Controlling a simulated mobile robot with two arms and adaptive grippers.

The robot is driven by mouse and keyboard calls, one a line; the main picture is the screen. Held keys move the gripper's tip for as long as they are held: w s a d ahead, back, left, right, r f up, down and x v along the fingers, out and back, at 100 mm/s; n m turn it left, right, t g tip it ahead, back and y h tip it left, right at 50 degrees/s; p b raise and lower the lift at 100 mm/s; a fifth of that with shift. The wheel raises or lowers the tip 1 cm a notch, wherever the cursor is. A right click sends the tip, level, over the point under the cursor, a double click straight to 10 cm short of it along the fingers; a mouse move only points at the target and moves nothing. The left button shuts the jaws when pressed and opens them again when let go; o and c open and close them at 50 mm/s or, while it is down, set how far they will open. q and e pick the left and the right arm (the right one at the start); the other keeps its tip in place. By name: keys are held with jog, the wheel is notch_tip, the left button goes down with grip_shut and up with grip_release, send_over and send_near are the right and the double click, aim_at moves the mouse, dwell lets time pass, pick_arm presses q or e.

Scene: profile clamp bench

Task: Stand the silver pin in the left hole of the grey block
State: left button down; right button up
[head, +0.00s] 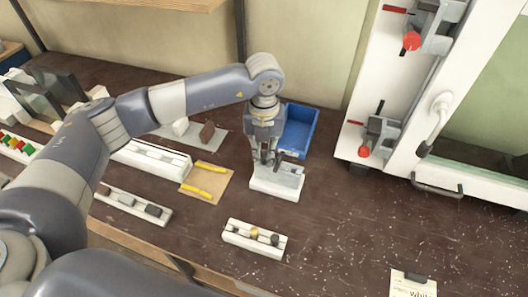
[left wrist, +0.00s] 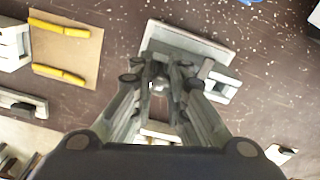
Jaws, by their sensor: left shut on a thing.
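My left gripper (head: 266,158) reaches down over the pale grey block (head: 275,184), which stands on the dark bench. It is shut on a small silvery piece, the silver pin (left wrist: 158,86), which shows between the fingertips in the left wrist view. Most of the pin is hidden by the fingers. The grey block also shows in the left wrist view (left wrist: 190,42), beyond the fingertips. The fingers cover part of the block's top, so its left hole is hidden. I cannot tell whether the pin touches the block. My right gripper is not in view.
A blue bin (head: 300,128) stands close behind the block. A tan board (head: 207,182) with yellow pens lies to the left. A white rack (head: 254,240) with small parts stands in front. A white frame with red-tipped clamps (head: 380,137) rises at right. The bench front right is mostly clear.

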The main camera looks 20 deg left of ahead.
pick_arm(q)
jog(key=shift+f, duration=0.35)
jog(key=shift+r, duration=0.1)
jog(key=c, duration=1.5)
grip_release()
jog(key=shift+s, duration=0.1)
jog(key=shift+r+p, duration=0.35)
jog(key=shift+r, duration=0.35)
jog(key=shift+r+p, duration=1.7)
jog(key=shift+r, duration=1.65)
jog(key=shift+f, duration=0.1)
